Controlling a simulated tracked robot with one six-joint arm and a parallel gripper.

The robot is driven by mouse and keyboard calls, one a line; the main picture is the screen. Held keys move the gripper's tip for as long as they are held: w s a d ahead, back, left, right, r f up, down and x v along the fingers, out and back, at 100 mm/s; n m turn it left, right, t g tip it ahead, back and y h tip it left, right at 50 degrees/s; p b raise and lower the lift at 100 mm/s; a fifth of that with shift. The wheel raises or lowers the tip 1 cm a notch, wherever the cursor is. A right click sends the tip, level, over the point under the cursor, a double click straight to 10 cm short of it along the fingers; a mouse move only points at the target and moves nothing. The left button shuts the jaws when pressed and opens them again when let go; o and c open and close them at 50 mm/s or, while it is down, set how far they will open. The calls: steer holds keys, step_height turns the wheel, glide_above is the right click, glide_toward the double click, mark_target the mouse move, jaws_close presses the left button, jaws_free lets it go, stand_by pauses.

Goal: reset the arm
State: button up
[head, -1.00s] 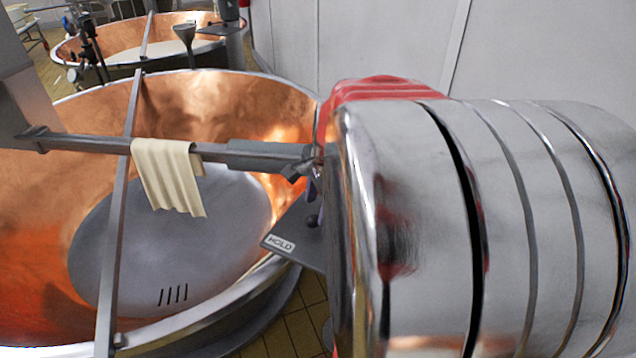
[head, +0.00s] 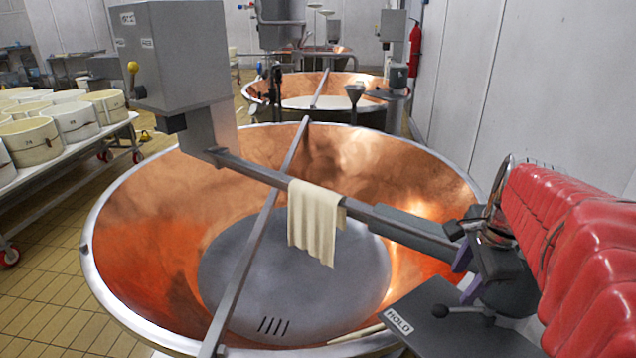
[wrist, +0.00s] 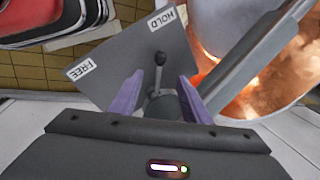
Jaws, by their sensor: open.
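A dark plate (wrist: 118,62) carries the labels HOLD (wrist: 163,18) and FREE (wrist: 83,68). A short lever (wrist: 159,72) with a round knob stands on it, its knob pointing nearer HOLD. My gripper (wrist: 159,82) is open, with one purple finger on each side of the lever; I cannot tell if either touches it. In the head view, the plate (head: 425,312) sits at the vat's right edge, with my gripper (head: 466,275) at the lever (head: 462,310). A grey beam (head: 262,172) runs over the vat from a grey box (head: 180,58) to beside the plate.
A pale cloth (head: 315,222) hangs over the beam. The copper vat (head: 160,250) has a crossbar (head: 240,285) over it. Pale sticks (head: 357,334) lie at its near rim. A table with round moulds (head: 75,120) stands left; a wall (head: 560,90) is close right. Tiled floor shows left.

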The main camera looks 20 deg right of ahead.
steer(key=s+a+n+t, duration=0.1)
steer(key=s+a+n, duration=0.1)
steer(key=a+n, duration=0.8)
steer(key=s+a+n+t+y, duration=0.1)
steer(key=s+a+n, duration=0.1)
steer(key=a+n, duration=0.9)
steer(key=a+f, duration=0.1)
steer(key=a, duration=0.3)
steer(key=shift+a+n+t, duration=0.3)
steer(key=shift+c, duration=0.5)
steer(key=shift+c, duration=0.8)
steer(key=shift+d, duration=0.1)
steer(key=shift+c, duration=0.2)
